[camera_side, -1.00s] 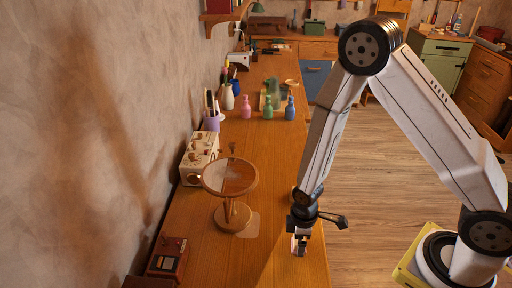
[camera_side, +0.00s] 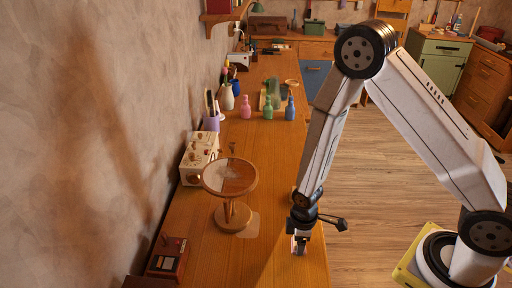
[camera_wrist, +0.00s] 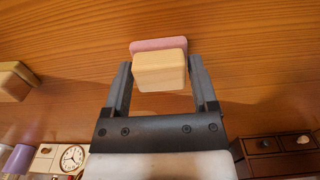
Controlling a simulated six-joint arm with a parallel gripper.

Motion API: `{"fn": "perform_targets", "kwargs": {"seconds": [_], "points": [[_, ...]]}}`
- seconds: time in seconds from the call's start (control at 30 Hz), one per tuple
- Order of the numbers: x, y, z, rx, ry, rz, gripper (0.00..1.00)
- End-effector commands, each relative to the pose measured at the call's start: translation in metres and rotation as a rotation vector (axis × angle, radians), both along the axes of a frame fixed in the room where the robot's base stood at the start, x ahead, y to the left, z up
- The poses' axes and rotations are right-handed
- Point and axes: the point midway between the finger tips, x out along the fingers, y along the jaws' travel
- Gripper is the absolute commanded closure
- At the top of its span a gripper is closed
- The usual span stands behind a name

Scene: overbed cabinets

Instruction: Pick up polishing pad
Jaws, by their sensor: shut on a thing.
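The polishing pad (camera_wrist: 160,70) is a pale wooden block with a pink layer along its far side in the wrist view. My gripper (camera_wrist: 160,82) has one finger on each side of the block and is shut on it. In the side view my gripper (camera_side: 299,246) points down at the near right part of the long wooden bench (camera_side: 270,225). The pad is small and mostly hidden by the fingers there. I cannot tell whether the pad touches the bench top.
A round-topped wooden stand (camera_side: 230,178) is left of my gripper. A cream box with knobs (camera_side: 198,158) and a dark red box (camera_side: 168,257) are along the wall. Coloured bottles (camera_side: 268,108) stand farther back.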

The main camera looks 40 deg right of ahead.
Motion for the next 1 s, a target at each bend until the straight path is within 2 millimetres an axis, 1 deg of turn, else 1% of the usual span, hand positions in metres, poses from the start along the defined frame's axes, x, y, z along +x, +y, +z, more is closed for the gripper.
{"fn": "perform_targets", "kwargs": {"seconds": [0.27,0.47,0.67,1.0], "points": [[0.0,0.0,0.001,0.0,0.0,0.0,0.82],[0.0,0.0,0.008,0.0,0.0,0.0,0.82],[0.001,0.0,0.023,0.001,-0.002,0.0,0.82],[0.001,0.0,0.062,0.001,-0.004,0.0,0.82]]}}
